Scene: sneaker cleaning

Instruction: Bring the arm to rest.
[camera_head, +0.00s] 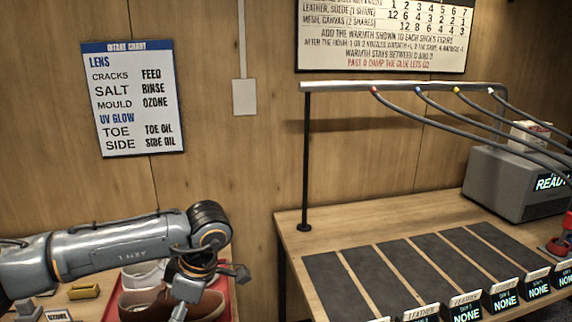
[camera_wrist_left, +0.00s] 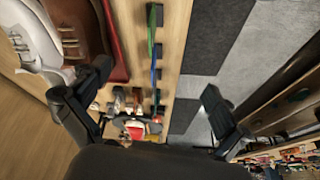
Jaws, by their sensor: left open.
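My left arm (camera_head: 110,245) comes in from the left in the head view. Its left gripper (camera_head: 205,285) hangs low in front of the shoes and a red tray (camera_head: 226,292), and it partly hides them. In the left wrist view the two fingers of the left gripper (camera_wrist_left: 155,80) are spread wide with nothing held between them. A white shoe (camera_head: 140,273) and a brown shoe (camera_head: 143,304) sit in the tray; both shoes also show at the upper left of the wrist view. My right gripper is not in view.
A bench with dark mats (camera_head: 340,285) and several "NONE" displays stands on the right. A metal rail (camera_head: 400,87) with hoses runs above it. A grey machine reading "READY" (camera_head: 510,185) is at the back right. A yellow block (camera_head: 84,291) lies on the left table.

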